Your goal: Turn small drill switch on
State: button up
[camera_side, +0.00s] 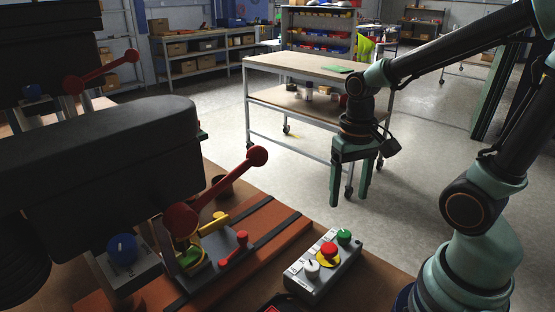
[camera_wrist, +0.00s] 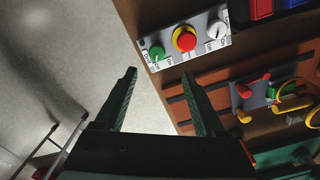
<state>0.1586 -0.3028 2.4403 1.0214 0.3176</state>
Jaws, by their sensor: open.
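A grey control box (camera_side: 322,266) sits on the brown bench top. It carries a green knob (camera_side: 344,237), a red button on a yellow base (camera_side: 328,250) and a white knob (camera_side: 312,269). In the wrist view the box (camera_wrist: 199,41) is at the top, with the green knob (camera_wrist: 157,53), red button (camera_wrist: 185,39) and white knob (camera_wrist: 216,29). The labels are too small to read surely, and I cannot tell which knob is the drill switch. My gripper (camera_side: 350,196) is open and empty, apart from the box; its fingers (camera_wrist: 158,73) also show in the wrist view.
A dark drill machine (camera_side: 110,150) with a red lever (camera_side: 225,185) and a blue knob (camera_side: 122,248) stands left of the box. A small vise with a red handle (camera_side: 235,250) lies between them. A table (camera_side: 315,68) stands behind. The air around my gripper looks clear.

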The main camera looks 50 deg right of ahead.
aim_at(344, 234)
jog(key=f, duration=1.1)
jog(key=shift+s+d, duration=0.15)
jog(key=shift+d, duration=0.05)
